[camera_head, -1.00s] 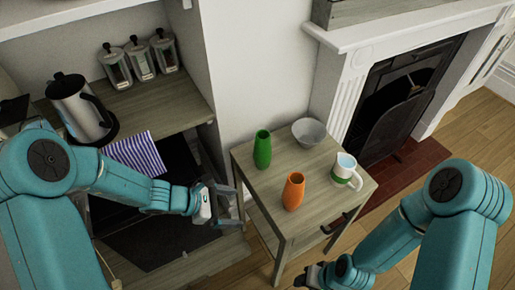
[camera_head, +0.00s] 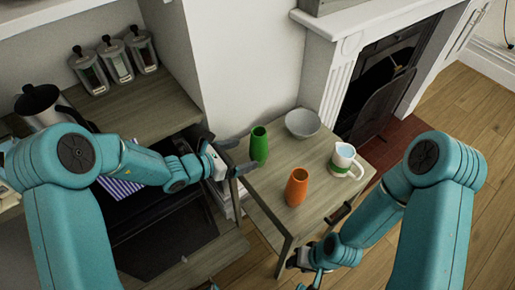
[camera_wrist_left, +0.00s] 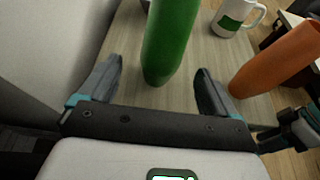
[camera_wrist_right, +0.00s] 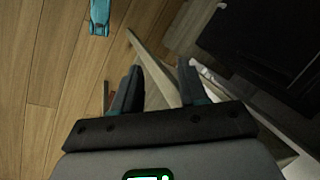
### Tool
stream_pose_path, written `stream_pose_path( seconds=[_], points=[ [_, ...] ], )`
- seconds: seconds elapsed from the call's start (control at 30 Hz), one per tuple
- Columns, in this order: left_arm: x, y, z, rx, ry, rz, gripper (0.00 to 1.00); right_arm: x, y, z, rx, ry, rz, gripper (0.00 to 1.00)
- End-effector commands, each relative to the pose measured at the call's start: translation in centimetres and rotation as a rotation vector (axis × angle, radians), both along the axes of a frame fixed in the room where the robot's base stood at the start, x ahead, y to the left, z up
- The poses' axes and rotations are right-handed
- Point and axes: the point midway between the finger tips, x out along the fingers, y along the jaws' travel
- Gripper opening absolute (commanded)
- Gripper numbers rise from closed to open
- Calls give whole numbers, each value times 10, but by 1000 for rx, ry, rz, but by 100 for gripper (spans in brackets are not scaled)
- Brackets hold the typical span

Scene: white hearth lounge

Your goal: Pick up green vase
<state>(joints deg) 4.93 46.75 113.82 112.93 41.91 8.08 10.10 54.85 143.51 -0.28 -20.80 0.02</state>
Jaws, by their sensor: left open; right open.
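The green vase (camera_head: 259,146) stands upright on the small wooden table (camera_head: 295,230), near its left edge. My left gripper (camera_head: 236,157) is open just left of the vase in the head view. In the left wrist view the green vase (camera_wrist_left: 168,45) rises ahead, between the lines of the two open fingers (camera_wrist_left: 158,85), and I see no contact. My right gripper (camera_head: 310,262) is low by the table's front right side. In the right wrist view its fingers (camera_wrist_right: 160,85) are open and empty, pointing at the table's edge.
An orange vase (camera_head: 297,187) stands in front and right of the green one. A grey bowl (camera_head: 302,123) is behind, and a white and green mug (camera_head: 345,160) is at the right. A kettle (camera_head: 42,107) and several jars (camera_head: 115,60) sit on the left shelf.

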Motion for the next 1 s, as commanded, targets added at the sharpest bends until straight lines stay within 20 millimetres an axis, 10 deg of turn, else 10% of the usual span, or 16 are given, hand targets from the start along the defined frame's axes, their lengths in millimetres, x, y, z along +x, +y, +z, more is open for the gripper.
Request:
stream_pose_path(
  seconds=[0.8, 1.0],
  points=[
    [38, -53, -22, 1, 0, -1, 92, 0, 0, 9, 0, 0, 0, 43],
    [38, -53, -22, 1, 0, -1, 30, 0, 0, 9, 0, 0, 0, 43]
  ],
)
